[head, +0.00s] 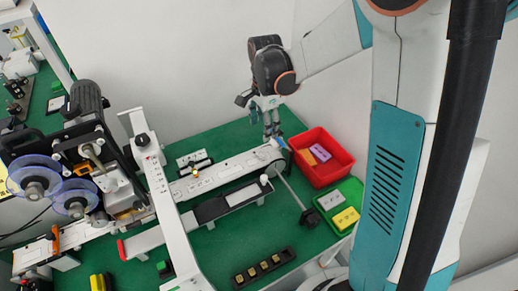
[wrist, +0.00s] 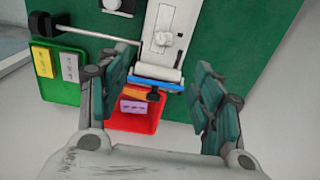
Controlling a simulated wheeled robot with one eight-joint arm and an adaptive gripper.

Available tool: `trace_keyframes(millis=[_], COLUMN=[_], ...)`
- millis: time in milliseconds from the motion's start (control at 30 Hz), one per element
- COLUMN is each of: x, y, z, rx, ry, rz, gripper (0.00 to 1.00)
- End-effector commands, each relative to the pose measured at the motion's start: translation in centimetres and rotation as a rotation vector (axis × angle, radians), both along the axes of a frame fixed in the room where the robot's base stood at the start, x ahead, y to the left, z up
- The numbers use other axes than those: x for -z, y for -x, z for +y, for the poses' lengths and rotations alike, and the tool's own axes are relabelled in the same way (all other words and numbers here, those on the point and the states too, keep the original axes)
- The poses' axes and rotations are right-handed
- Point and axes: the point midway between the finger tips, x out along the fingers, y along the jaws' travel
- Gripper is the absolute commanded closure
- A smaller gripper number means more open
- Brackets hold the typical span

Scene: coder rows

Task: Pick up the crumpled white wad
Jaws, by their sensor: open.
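A small, pale, lumpy thing that looks like the crumpled white wad (wrist: 163,39) lies on the white conveyor strip (wrist: 180,15) in the wrist view. I cannot pick it out clearly from the white strip in the head view. My gripper (head: 272,134) hangs above the right end of the conveyor. In the wrist view my gripper (wrist: 163,82) has its two fingers wide apart with nothing held between them. The wad shows beyond the fingertips, between the two fingers, and apart from them.
A red bin (head: 343,167) with orange and purple blocks stands right of the conveyor end. A green tray (head: 327,220) holds a white and a yellow block. A thin rod (head: 290,193) crosses nearby. Coder machinery (head: 75,165) fills the left side.

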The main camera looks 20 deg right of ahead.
Motion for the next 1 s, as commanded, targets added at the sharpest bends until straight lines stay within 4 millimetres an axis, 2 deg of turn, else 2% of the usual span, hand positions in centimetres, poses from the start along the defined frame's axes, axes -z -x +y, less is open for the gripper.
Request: trace_keyframes(millis=[300, 433, 667, 1000], x=[6.0, 7.4, 8.5, 12.8], y=[0.0, 0.0, -0.1, -0.5], z=[0.0, 0.1, 0.2, 0.6], rx=[-0.001, -0.001, -0.002, -0.002], ry=[0.000, 0.000, 0.000, 0.000], rz=[-0.001, -0.001, -0.001, -0.001], gripper=[0.40, 0.40, 0.40, 0.40])
